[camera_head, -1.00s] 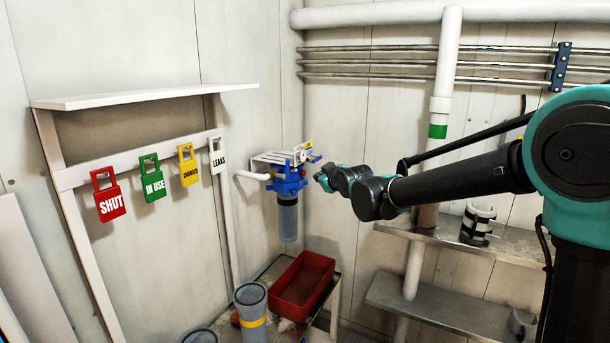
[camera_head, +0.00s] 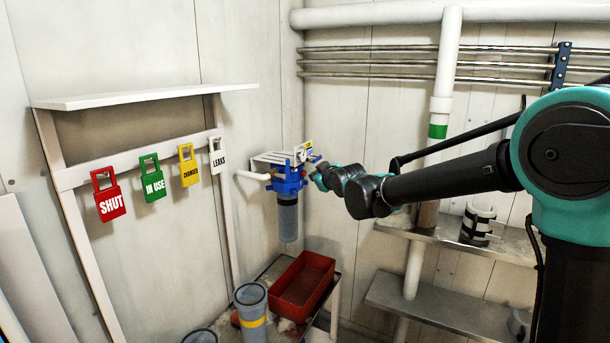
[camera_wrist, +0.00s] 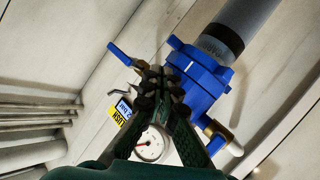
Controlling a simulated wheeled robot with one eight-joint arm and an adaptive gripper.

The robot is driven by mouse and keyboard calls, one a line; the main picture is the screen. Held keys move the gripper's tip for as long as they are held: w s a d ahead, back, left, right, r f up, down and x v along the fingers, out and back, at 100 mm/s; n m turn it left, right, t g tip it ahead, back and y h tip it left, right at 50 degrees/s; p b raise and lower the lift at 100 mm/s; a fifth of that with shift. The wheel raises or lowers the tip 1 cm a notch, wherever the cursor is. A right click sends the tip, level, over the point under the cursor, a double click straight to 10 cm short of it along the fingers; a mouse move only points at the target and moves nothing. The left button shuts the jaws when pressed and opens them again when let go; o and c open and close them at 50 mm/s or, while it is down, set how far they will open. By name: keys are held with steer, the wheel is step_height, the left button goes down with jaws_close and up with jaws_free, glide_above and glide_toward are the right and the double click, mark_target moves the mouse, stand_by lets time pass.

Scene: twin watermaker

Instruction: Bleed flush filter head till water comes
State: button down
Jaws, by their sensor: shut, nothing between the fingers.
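The blue flush filter head (camera_head: 289,184) is on the wall bracket, with a grey filter bowl (camera_head: 288,222) hanging under it. In the wrist view the filter head (camera_wrist: 200,78) is tilted by the camera, and the bowl (camera_wrist: 240,25) points up right. A blue lever (camera_wrist: 124,54) sticks out to the left beyond my fingers. My gripper (camera_head: 318,177) is at the right side of the head. In the wrist view my gripper (camera_wrist: 158,88) is shut and empty, its tips overlapping the head's near fittings. I cannot tell whether they touch. No water shows.
A round gauge (camera_wrist: 150,143) and a yellow-and-blue tag (camera_wrist: 120,112) are close to my fingers. A red tray (camera_head: 302,286) stands on a low table below the filter. Hanging tags, including a red one (camera_head: 110,204), are at left. A shelf with pipes is at right.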

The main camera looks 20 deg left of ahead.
steer(key=shift+a, duration=0.1)
stand_by(0.7)
steer(key=shift+a, duration=0.3)
steer(key=shift+a, duration=0.5)
stand_by(0.8)
steer(key=shift+d, duration=0.9)
steer(key=shift+d, duration=0.1)
steer(key=shift+s+d, duration=0.2)
steer(key=shift+d, duration=2.2)
